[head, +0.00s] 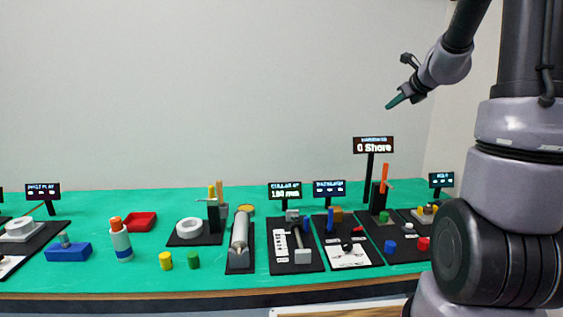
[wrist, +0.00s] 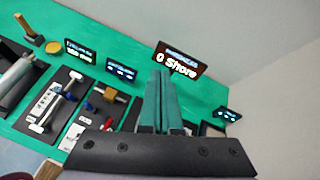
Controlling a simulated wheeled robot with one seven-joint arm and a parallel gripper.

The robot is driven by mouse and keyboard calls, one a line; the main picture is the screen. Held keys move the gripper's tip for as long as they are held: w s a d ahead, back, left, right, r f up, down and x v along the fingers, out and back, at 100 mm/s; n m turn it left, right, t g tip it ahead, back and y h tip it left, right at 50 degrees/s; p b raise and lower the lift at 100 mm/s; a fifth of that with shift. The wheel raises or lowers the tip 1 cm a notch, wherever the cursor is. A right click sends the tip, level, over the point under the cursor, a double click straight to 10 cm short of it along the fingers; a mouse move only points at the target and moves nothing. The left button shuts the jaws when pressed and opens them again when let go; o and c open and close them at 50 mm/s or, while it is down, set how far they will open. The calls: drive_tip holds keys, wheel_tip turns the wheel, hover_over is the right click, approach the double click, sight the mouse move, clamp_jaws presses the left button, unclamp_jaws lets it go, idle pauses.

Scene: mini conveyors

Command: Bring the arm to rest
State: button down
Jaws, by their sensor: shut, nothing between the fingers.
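My gripper (head: 397,101) is in the upper right of the head view, raised well above the table and pointing down to the left. Its green fingers are shut with nothing between them; they also show in the wrist view (wrist: 160,85), side by side. My arm reaches up and over from the column at the right. The gripper touches nothing. In the wrist view its fingers hide part of the table's right end.
The tallest sign (head: 373,145) stands below my gripper. The air around the gripper is clear.

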drive_tip(key=s+a+r+n+g+y, duration=0.1)
drive_tip(key=s+a+r+n, duration=0.2)
drive_tip(key=s+a+n, duration=0.45)
drive_tip(key=s+a+r+n+g+y, duration=0.1)
drive_tip(key=s+a+r+n, duration=0.1)
drive_tip(key=s+a+n, duration=0.6)
drive_tip(key=s+f+n+g+h, duration=0.2)
drive_tip(key=s+n, duration=0.9)
drive_tip(key=s, duration=0.5)
drive_tip(key=shift+f, duration=0.25)
